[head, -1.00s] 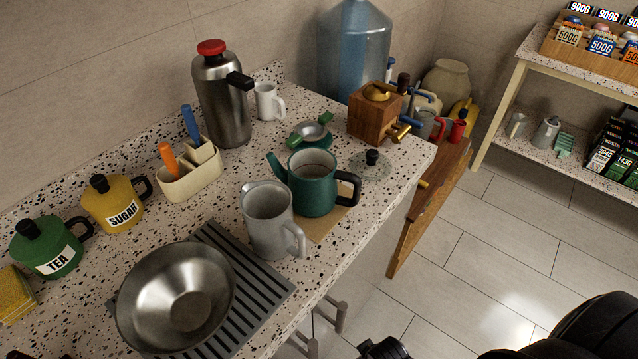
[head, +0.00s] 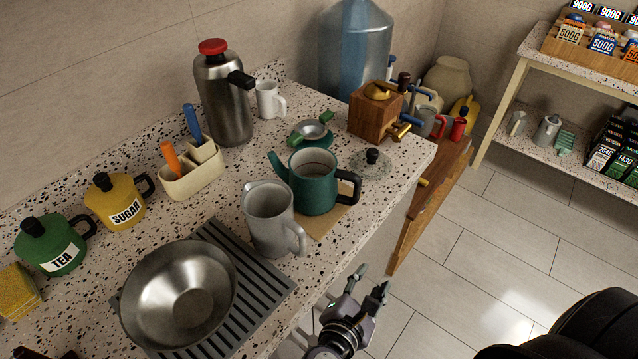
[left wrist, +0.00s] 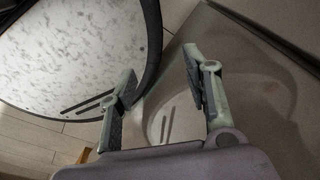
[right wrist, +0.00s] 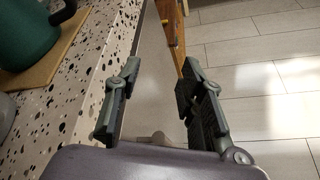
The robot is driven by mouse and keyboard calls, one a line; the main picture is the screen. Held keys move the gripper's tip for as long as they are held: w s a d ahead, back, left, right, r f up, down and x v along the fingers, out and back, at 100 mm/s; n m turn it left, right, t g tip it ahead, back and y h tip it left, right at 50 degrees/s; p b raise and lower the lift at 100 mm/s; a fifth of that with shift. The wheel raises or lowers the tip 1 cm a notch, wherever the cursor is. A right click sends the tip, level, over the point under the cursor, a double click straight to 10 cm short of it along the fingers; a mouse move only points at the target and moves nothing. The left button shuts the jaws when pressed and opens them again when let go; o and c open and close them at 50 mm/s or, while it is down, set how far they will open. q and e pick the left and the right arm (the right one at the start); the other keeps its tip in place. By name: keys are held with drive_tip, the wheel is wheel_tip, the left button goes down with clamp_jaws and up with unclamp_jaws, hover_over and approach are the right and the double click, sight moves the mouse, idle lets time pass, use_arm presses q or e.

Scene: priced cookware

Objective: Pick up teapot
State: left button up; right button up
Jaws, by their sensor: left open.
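The teapot (head: 313,185) is dark green with a black handle on its right and a spout on its left. It stands upright and lidless on a tan board on the speckled counter. Part of it also shows at the top left of the right wrist view (right wrist: 24,32). My right gripper (head: 368,280) is open and empty, beside the counter's front edge, below and to the right of the teapot. In the right wrist view the spread fingers (right wrist: 155,105) hold nothing. My left gripper (left wrist: 162,90) is open and empty in its wrist view and not in the head view.
A grey pitcher (head: 268,218) stands close in front of the teapot. A steel pan (head: 180,295) sits on a slatted rack. A glass lid (head: 371,165) lies right of the teapot, and a wooden grinder (head: 374,118) stands behind.

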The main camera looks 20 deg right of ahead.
drive_tip(key=a+r+n+t, duration=0.1)
drive_tip(key=a+r+n, duration=0.1)
drive_tip(key=w+a+r+n+t, duration=0.1)
drive_tip(key=a+r+n+t, duration=0.1)
drive_tip(key=n, duration=0.1)
drive_tip(key=w+a+r+n+t+h, duration=0.1)
drive_tip(key=a+r+n, duration=0.1)
drive_tip(key=a+n, duration=0.1)
drive_tip(key=shift+w+a+r+t, duration=0.1)
drive_tip(key=shift+w+r+t, duration=0.2)
drive_tip(key=shift+t, duration=0.1)
drive_tip(key=p, duration=0.3)
approach(355, 198)
drive_tip(key=x, duration=0.3)
drive_tip(key=shift+f, duration=0.15)
drive_tip(key=shift+x, duration=0.8)
drive_tip(key=p+x, duration=0.2)
drive_tip(key=x, duration=0.3)
drive_tip(key=shift+p, duration=0.35)
drive_tip(key=shift+w, duration=0.1)
drive_tip(key=shift+c, duration=0.3)
drive_tip(key=c, duration=0.8)
clamp_jaws()
